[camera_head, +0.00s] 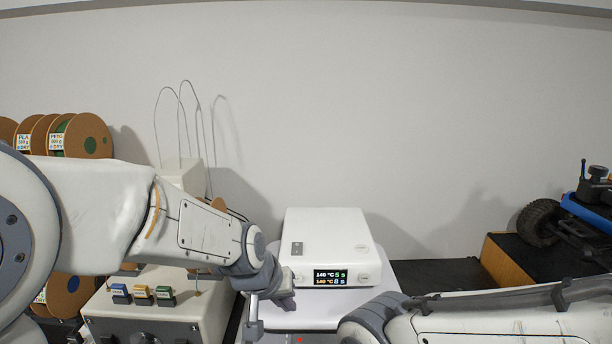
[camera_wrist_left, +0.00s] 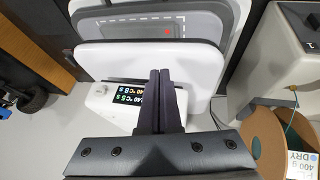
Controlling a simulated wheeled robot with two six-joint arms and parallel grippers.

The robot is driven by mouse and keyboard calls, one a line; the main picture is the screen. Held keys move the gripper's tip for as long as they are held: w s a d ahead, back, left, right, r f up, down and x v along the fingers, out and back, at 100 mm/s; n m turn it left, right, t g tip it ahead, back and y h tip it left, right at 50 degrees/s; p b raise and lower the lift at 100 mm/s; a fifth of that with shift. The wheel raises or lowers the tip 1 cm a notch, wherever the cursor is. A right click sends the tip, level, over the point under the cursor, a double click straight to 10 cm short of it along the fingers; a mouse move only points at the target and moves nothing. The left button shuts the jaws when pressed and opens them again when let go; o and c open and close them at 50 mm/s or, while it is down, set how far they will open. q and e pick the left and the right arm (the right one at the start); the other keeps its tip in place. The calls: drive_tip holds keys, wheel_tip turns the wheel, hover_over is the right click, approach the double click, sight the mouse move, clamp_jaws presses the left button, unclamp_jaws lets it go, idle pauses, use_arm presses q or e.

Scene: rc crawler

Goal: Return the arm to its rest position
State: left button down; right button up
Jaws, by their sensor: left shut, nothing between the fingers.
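My left arm comes in from the left in the head view and ends in my left gripper (camera_head: 286,299) at the front left of a white machine (camera_head: 325,230). In the left wrist view the two dark fingers of the gripper (camera_wrist_left: 160,75) are pressed together with nothing between them. They overlap part of the machine's lit display (camera_wrist_left: 127,96); whether they touch the machine I cannot tell. My right arm (camera_head: 490,318) lies across the lower right of the head view. Its gripper is out of view.
A control box (camera_head: 155,310) with coloured switches stands left of the machine, below filament spools (camera_head: 85,138). A crawler vehicle (camera_head: 590,200) sits on a dark, wood-edged stand (camera_head: 510,262) at right. Thin wires (camera_head: 182,120) rise behind my left arm. The wall above is clear.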

use_arm(q)
drive_tip(key=s+a+f+g+y, duration=0.1)
drive_tip(key=s+a+f+y, duration=0.1)
drive_tip(key=s+a+f, duration=0.45)
drive_tip(key=s+a+f+g+y, duration=0.15)
drive_tip(key=s+a, duration=0.25)
drive_tip(key=a, duration=0.5)
drive_tip(key=s+d+r+m+g+h+b, duration=0.1)
drive_tip(key=s+d+m+b, duration=0.3)
drive_tip(key=s+d, duration=0.9)
drive_tip(key=d+m+g, duration=0.1)
drive_tip(key=m, duration=0.2)
drive_tip(key=shift+s+d+r+g, duration=0.2)
drive_tip(key=shift+s+r+g, duration=0.05)
drive_tip(key=shift+s+g, duration=0.1)
drive_tip(key=shift+h, duration=0.25)
idle(3.7)
